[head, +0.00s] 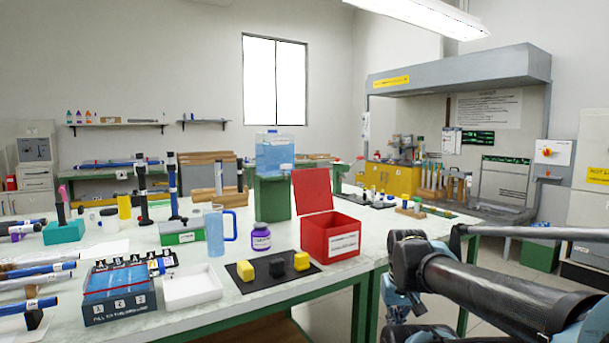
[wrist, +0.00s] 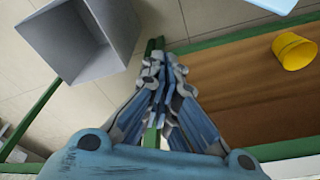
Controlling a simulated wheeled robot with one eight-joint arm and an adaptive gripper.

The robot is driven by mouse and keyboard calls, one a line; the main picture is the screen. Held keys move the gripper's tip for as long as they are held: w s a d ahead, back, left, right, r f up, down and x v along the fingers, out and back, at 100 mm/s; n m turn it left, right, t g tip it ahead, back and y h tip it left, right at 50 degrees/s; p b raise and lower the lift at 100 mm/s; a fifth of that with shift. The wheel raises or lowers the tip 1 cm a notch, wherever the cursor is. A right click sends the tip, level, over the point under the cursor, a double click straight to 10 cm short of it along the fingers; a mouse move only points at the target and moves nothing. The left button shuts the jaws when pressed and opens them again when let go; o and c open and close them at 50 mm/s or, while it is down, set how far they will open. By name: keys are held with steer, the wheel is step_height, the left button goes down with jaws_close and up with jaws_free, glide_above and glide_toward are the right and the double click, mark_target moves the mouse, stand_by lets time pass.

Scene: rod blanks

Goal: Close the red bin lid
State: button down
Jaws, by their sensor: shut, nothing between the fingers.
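The red bin (head: 331,245) stands on the white table near its right end, with a white label on its front. Its red lid (head: 312,191) is raised, standing up at the back left of the opening, so the bin is open. My gripper (wrist: 163,62) is shut and empty in the wrist view, pointing down past the green table frame. In the head view my arm is at the lower right, to the right of the bin and apart from it. The bin and lid are not seen in the wrist view.
Left of the bin are a black mat (head: 249,281) with yellow and black blocks, a purple jar (head: 261,237) and a blue pitcher (head: 214,230). The wrist view shows a grey open box (wrist: 84,42) and a yellow cup (wrist: 294,51) over a brown board (wrist: 245,95).

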step_height(320, 180, up, 40)
steer(key=n+t+y, duration=0.4)
steer(key=n, duration=0.3)
glide_above(304, 171)
steer(key=w+d, duration=0.1)
steer(key=w, duration=0.3)
steer(key=shift+w+a+r, duration=0.1)
steer(key=shift+w+a, duration=0.15)
steer(key=shift+w, duration=0.35)
steer(key=x, duration=1)
steer(key=shift+s+d+r, duration=0.1)
steer(key=shift+s+d, duration=0.55)
steer(key=shift+s, duration=0.35)
steer(key=shift+s+d+r, duration=0.1)
steer(key=shift+s+d, duration=0.55)
steer(key=shift+s, duration=0.3)
